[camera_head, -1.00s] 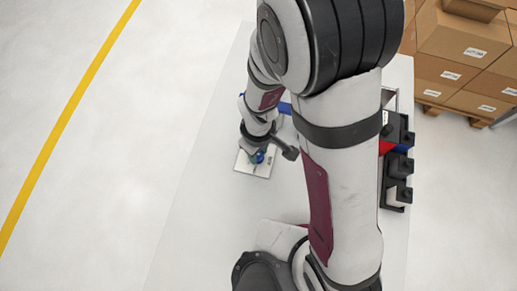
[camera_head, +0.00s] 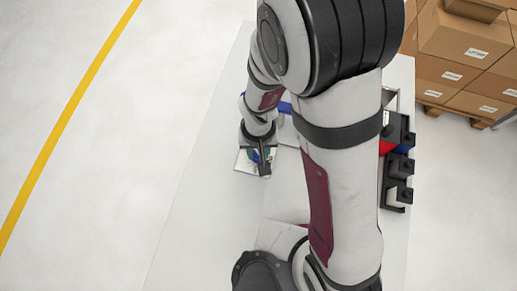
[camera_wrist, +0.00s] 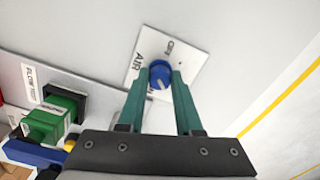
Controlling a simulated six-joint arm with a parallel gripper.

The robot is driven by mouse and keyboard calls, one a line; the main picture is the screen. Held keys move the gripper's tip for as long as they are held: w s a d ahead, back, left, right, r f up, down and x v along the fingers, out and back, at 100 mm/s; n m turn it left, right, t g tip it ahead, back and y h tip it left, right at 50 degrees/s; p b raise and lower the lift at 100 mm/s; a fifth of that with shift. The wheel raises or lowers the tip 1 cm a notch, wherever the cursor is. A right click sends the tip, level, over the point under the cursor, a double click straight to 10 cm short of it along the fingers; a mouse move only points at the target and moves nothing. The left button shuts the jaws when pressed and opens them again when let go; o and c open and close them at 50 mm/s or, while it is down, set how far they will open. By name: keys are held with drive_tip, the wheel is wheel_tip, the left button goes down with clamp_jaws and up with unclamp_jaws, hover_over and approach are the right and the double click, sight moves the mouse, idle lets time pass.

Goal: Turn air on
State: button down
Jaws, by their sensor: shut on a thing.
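A blue round knob (camera_wrist: 159,76) sits on a small white plate (camera_wrist: 185,58) marked "AIR". A small mark near the plate's top edge is too small to read. My gripper (camera_wrist: 161,84) has its two green fingers on either side of the knob, shut on it. In the head view, my gripper (camera_head: 258,157) is over the white plate (camera_head: 242,163) on the table, and the wrist hides most of the plate and the knob. A light pointer line shows on the knob, but its exact setting is unclear.
The head view shows dark holders (camera_head: 397,170) on the white table's (camera_head: 215,150) right side. Cardboard boxes (camera_head: 460,75) stand beyond it. The table left of the plate is clear.

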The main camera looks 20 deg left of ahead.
sight(258, 154)
drive_tip(key=shift+m, duration=0.4)
drive_tip(key=c, duration=0.6)
unclamp_jaws()
drive_tip(key=shift+r, duration=0.1)
wheel_tip(258, 154, up, 16)
drive_tip(key=shift+f, duration=0.2)
